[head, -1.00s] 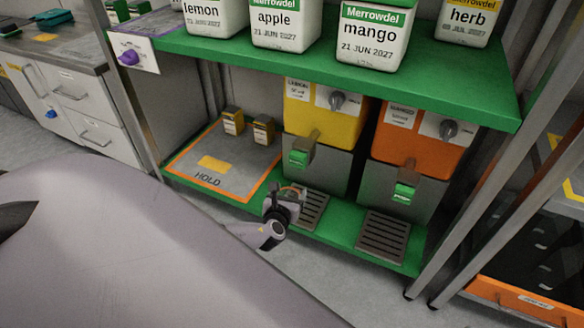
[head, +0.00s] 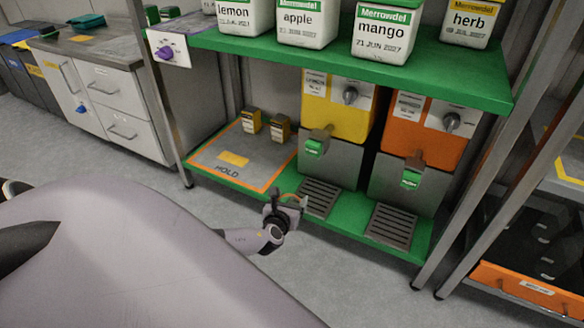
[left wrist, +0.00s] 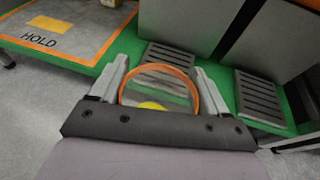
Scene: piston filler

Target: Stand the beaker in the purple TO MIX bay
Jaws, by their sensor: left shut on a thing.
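My left gripper (head: 286,208) is in front of the green lower shelf in the head view. In the left wrist view, its two fingers (left wrist: 162,80) are shut on the beaker (left wrist: 158,92) from both sides. The beaker is clear with an orange rim, and some yellow shows inside it. In the head view the beaker is small and mostly hidden by the gripper. My right gripper is not in view.
The shelf rack holds a HOLD mat (head: 213,172) with two small jars, yellow (head: 346,105) and orange (head: 425,130) dispensers, drip grates (head: 391,226) and labelled tubs above. A drawer counter (head: 105,95) and bins stand at left. Grey floor (head: 110,160) between is clear.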

